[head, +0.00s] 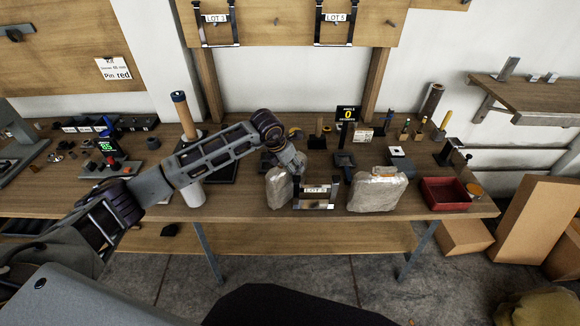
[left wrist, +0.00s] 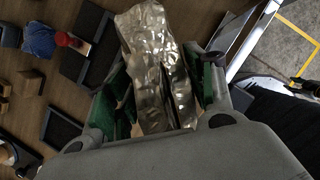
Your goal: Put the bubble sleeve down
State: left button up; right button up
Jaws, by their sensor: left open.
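A second, wider wrapped package (head: 377,190) stands right of the frame.
The labelled metal frame (head: 317,198) stands close to the right of the sleeve. A red tray (head: 445,194) is at the bench's right end. A white cylinder (head: 193,193) is to the left. Small tools stand behind, and the bench's front edge is close.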

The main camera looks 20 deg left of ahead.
pick_arm(q)
jog(key=b+v, duration=0.1)
jog(key=v, duration=1)
jog(key=shift+s+r, duration=0.1)
jog(key=shift+r, duration=0.2)
